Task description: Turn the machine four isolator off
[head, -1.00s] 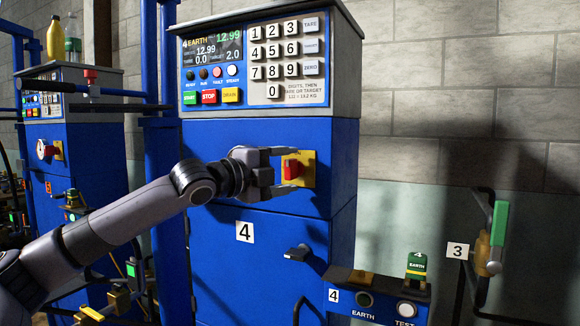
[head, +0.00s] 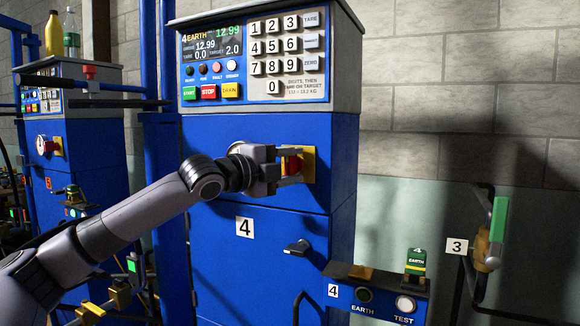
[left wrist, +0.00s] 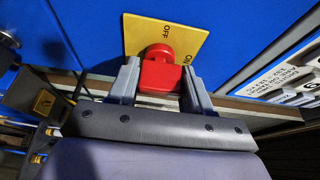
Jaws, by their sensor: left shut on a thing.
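The machine four isolator is a red rotary knob (head: 291,164) on a yellow plate (head: 309,166), on the blue cabinet (head: 340,170) marked 4. My left gripper (head: 289,166) reaches the knob from the left, and its fingers stand on both sides of the knob. In the left wrist view the red knob (left wrist: 160,72) sits between the two grey fingers (left wrist: 158,88), which are shut on it. The yellow plate (left wrist: 195,45) there shows the words OFF and ON. The knob's handle points toward the gripper, near the ON side. My right gripper is not in view.
Above is machine four's keypad panel (head: 290,45) with a lit display. An earth test box (head: 375,293) and a green-handled lever (head: 499,220) stand at lower right. Another blue machine (head: 85,170) stands left.

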